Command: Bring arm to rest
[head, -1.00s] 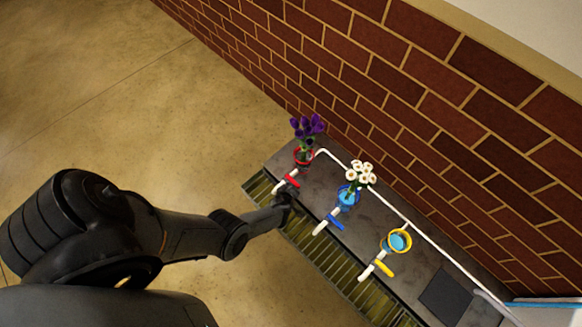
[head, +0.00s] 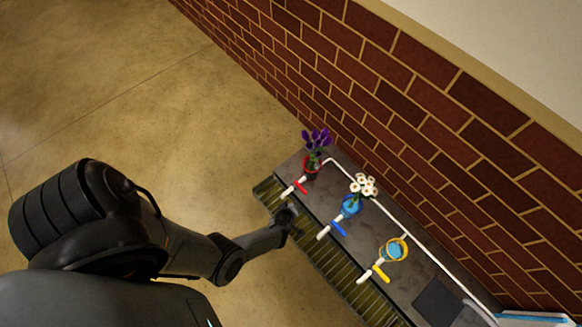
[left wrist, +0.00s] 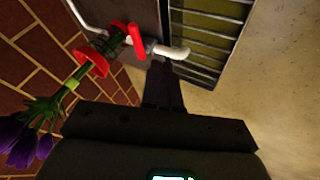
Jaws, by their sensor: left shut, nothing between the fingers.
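My left arm reaches in from the left in the head view, and its gripper (head: 290,222) is over the near edge of the station, by the grate between the red and blue taps. In the left wrist view the gripper (left wrist: 163,72) is shut and empty, with its fingers pointing toward the red-handled tap (left wrist: 137,42). The tap also shows in the head view (head: 301,187). The fingers look close to the tap's pipe; I cannot tell if they touch it. My right gripper is not in view.
A red vase (head: 311,166) holds purple flowers, a blue vase (head: 349,207) holds white flowers, and a yellow-rimmed vase (head: 394,250) holds no flowers. Blue (head: 338,229) and yellow (head: 381,274) tap handles stand along the station. A brick wall (head: 420,130) rises behind. The floor at left is open.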

